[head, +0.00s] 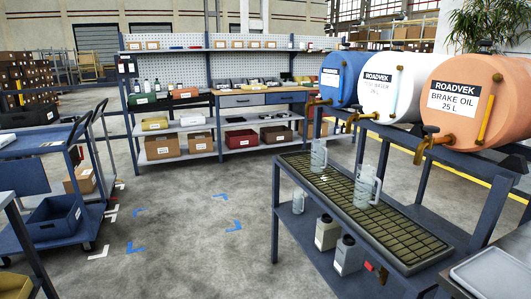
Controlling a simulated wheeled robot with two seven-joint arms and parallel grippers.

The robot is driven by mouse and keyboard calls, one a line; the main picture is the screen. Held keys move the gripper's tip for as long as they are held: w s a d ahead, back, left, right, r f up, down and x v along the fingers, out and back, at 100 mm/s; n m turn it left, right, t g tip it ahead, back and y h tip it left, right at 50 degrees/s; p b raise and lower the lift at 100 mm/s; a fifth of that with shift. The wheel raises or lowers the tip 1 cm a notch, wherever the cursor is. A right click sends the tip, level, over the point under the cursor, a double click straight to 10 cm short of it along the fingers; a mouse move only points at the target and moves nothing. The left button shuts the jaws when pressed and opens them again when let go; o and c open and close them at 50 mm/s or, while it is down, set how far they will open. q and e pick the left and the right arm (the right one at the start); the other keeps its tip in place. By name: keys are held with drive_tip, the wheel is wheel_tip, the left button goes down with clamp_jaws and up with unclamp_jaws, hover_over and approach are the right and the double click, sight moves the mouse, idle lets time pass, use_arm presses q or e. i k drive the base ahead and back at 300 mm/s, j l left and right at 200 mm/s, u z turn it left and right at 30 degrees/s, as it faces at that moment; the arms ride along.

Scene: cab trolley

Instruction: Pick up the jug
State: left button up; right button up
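A clear jug with a handle (364,187) stands upright on the slatted drip tray (412,243) of the drum rack, below the taps. A second clear jug (318,157) stands farther back on the same tray. A smaller clear vessel (298,201) stands lower, on the rack's lower shelf, left of the tray. Neither of my grippers shows in the head view.
Blue, white and orange drums (481,100) with brass taps lie above the tray. Pale canisters (348,256) stand on the lower shelf. A pale tray (497,273) is at bottom right. Blue trolleys (62,215) stand left. The floor (190,240) between is clear.

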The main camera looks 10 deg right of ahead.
sight(319, 158)
drive_tip(key=i, duration=0.85)
drive_tip(key=i+j, duration=0.15)
drive_tip(key=i, duration=0.7)
